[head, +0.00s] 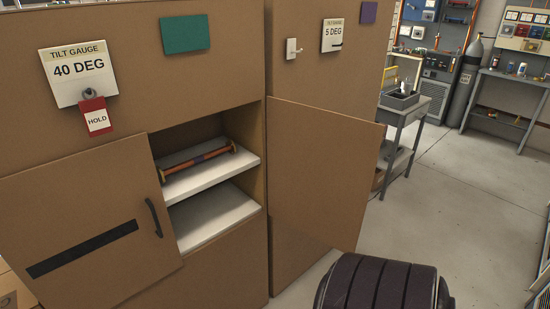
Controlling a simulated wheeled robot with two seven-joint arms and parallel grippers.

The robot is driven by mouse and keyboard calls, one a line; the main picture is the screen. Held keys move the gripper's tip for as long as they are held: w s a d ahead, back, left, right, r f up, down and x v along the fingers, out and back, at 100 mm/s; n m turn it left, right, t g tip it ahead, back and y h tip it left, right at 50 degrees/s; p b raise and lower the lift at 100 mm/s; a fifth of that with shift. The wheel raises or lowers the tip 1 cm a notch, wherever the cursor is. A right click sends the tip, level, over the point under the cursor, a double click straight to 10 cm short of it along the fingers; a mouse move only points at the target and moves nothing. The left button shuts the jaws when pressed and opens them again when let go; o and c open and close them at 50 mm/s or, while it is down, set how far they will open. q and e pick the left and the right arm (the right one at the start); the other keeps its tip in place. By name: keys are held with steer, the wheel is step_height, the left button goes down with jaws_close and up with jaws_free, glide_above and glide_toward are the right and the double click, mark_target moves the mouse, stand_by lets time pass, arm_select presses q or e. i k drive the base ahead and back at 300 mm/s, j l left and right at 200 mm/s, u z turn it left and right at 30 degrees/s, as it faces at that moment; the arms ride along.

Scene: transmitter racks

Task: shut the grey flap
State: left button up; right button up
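No flap that is clearly grey shows in the head view. A brown door (85,225) with a black strip and a black handle (153,217) stands partly open on the left cabinet (110,110). Its handle edge is swung out from the opening, which shows two pale shelves (220,172). A second brown panel (315,190) stands at an angle on the right cabinet (310,75); I cannot tell how far open it is. Neither of my grippers is in view.
An orange-brown rod (200,158) lies on the upper shelf. A red HOLD tag (95,117) hangs below the 40 DEG tilt gauge sign (78,70). A grey table (405,108) stands behind the right panel.

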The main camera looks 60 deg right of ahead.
mark_target(322, 163)
steer(key=l+u, duration=0.1)
steer(key=l, duration=0.55)
steer(key=k+l+u, duration=0.1)
steer(key=l, duration=0.5)
steer(key=k+l+u, duration=0.1)
steer(key=l, duration=0.55)
steer(key=k+l+u, duration=0.1)
steer(key=l, duration=0.55)
steer(key=k+l, duration=0.1)
steer(key=l, duration=0.45)
steer(key=k+l, duration=0.1)
steer(key=l, duration=0.45)
steer(key=k+l, duration=0.1)
steer(key=l, duration=0.45)
